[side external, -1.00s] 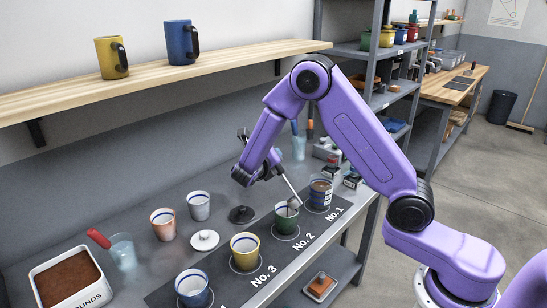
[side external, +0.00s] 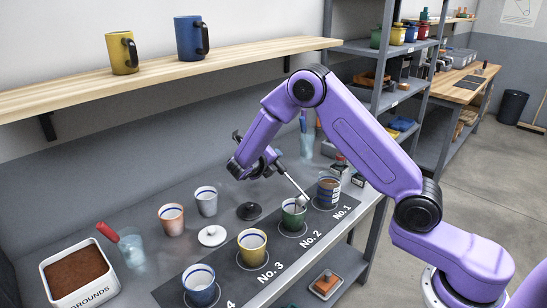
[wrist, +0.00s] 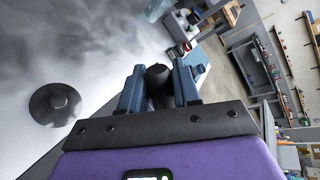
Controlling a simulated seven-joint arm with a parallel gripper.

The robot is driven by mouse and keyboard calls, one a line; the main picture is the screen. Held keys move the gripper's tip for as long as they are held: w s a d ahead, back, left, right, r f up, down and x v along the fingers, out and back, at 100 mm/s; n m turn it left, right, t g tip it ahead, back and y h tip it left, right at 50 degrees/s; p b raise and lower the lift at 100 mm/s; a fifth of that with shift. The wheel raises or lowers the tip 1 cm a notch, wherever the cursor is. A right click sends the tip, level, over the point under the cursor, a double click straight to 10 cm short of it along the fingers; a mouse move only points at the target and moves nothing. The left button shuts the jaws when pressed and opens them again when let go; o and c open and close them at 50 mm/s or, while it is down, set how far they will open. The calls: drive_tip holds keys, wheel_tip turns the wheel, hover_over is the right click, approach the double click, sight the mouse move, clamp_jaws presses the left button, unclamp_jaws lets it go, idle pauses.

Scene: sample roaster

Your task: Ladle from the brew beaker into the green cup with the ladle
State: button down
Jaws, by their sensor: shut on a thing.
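My gripper (side external: 268,163) is shut on the ladle (side external: 291,183). The handle slants down to the right, and the bowl is at the mouth of the green cup (side external: 293,217); I cannot tell whether it holds liquid. The green cup stands upright at No. 2 on the dark mat. The brew beaker (side external: 328,193), clear with brown contents, stands just right of it at No. 1. In the wrist view my gripper (wrist: 158,88) has its blue fingers on either side of the dark round ladle end. The cup and beaker are hidden there.
A yellow cup (side external: 252,246) and a blue cup (side external: 199,286) stand along the mat (side external: 226,272). Behind are a black lid (side external: 249,211), a white lid (side external: 212,236) and two more cups. A grounds bin (side external: 78,275) is at left. A shelf with mugs runs above.

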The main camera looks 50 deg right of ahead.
drive_tip(key=w+f+n+g, duration=0.4)
drive_tip(key=f, duration=0.5)
drive_tip(key=shift+w+a+f+n, duration=0.15)
drive_tip(key=shift+w+a+n, duration=0.05)
drive_tip(key=shift+w+n, duration=0.2)
idle(1.6)
idle(1.2)
drive_tip(key=shift+s+d+r+m+t, duration=0.1)
drive_tip(key=shift+s+r+m+t, duration=0.6)
drive_tip(key=shift+r, duration=1.2)
drive_tip(key=shift+s+d+r+m+t, duration=0.1)
drive_tip(key=shift+s+r+m+t, duration=0.6)
drive_tip(key=shift+r, duration=1.15)
drive_tip(key=shift+s+r+m+t, duration=0.5)
drive_tip(key=shift+s+r+m, duration=0.35)
drive_tip(key=shift+r, duration=1.05)
drive_tip(key=s+r+m+t, duration=0.1)
drive_tip(key=s+r+m, duration=0.1)
drive_tip(key=s+r, duration=0.1)
drive_tip(key=shift+s+d+r+t+h, duration=0.2)
drive_tip(key=shift+r+t+h, duration=0.1)
drive_tip(key=shift+t, duration=0.1)
drive_tip(key=s+r+m+t+h, duration=0.2)
drive_tip(key=s+r+m+t, duration=0.1)
drive_tip(key=s+m, duration=0.4)
drive_tip(key=shift+s+d+r, duration=0.4)
drive_tip(key=shift+s+r, duration=0.1)
drive_tip(key=shift+s, duration=1.25)
